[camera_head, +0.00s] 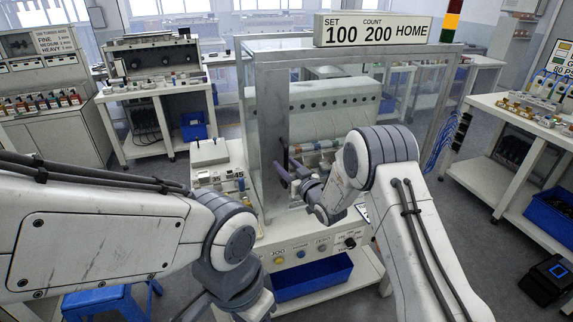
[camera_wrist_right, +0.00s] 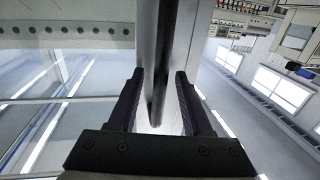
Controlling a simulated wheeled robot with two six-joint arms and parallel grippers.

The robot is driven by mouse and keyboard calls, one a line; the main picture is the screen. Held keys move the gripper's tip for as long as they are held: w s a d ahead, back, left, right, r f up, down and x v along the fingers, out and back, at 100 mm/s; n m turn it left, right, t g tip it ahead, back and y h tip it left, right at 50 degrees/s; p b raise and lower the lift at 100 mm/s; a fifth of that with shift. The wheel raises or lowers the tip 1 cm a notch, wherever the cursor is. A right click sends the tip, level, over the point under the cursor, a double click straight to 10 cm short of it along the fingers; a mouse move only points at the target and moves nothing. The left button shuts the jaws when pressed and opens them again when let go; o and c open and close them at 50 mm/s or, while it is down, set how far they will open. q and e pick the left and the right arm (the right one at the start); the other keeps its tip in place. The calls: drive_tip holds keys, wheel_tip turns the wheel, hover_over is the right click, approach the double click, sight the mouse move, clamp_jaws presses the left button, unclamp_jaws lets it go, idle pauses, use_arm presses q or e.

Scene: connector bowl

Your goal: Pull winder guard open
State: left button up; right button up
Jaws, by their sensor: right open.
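The winder guard (camera_head: 268,110) is a clear-panelled enclosure with a grey metal frame, standing on the machine bench in the head view. Its frame and glass panel (camera_wrist_right: 40,90) also show in the right wrist view. A dark upright handle bar (camera_wrist_right: 162,60) runs along the frame edge there. My right gripper (camera_head: 290,171) is at the guard's front left frame post. In the right wrist view its two dark fingers (camera_wrist_right: 160,73) are apart, one on each side of the bar, with gaps visible. My left arm reaches in from the left, and its fingers are out of the picture.
A sign box (camera_head: 375,30) and a signal light (camera_head: 452,20) top the machine. A control panel with buttons (camera_head: 300,252) and a blue bin (camera_head: 312,277) are below the guard. Benches stand left and right. A blue stool (camera_head: 112,300) is at lower left.

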clamp_jaws()
idle(1.4)
